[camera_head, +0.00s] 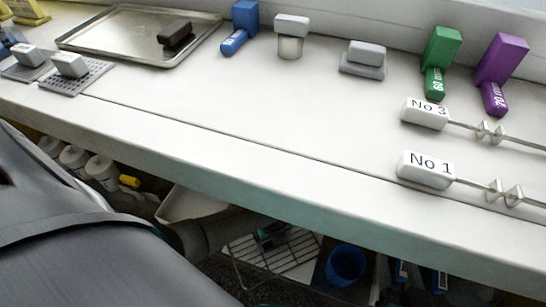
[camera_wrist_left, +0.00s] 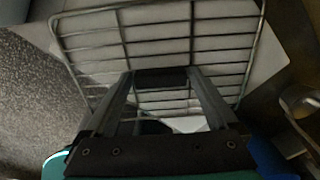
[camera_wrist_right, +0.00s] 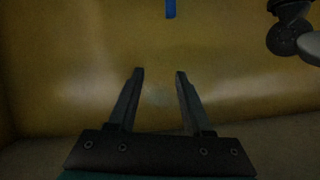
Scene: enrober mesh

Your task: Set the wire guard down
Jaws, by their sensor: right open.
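The wire guard (camera_head: 300,244), a grid of thin metal bars, is below the counter in the head view. It fills the upper middle of the left wrist view (camera_wrist_left: 222,42). My left gripper (camera_wrist_left: 162,78) has its fingers spread on either side of a dark grip piece at the guard and appears shut on it; the fingers hide part of the grid. In the head view my left gripper (camera_head: 268,238) is small and dark at the guard. My right gripper (camera_wrist_right: 159,71) is open and empty, facing a plain yellow-brown surface.
A pale panel (camera_wrist_left: 285,50) lies behind the guard. A blue bucket (camera_head: 346,264) stands right of it, and white bottles (camera_head: 103,170) and a white bin (camera_head: 190,204) stand to its left. The counter (camera_head: 215,115) overhangs this space. Speckled floor (camera_wrist_left: 35,90) shows at left.

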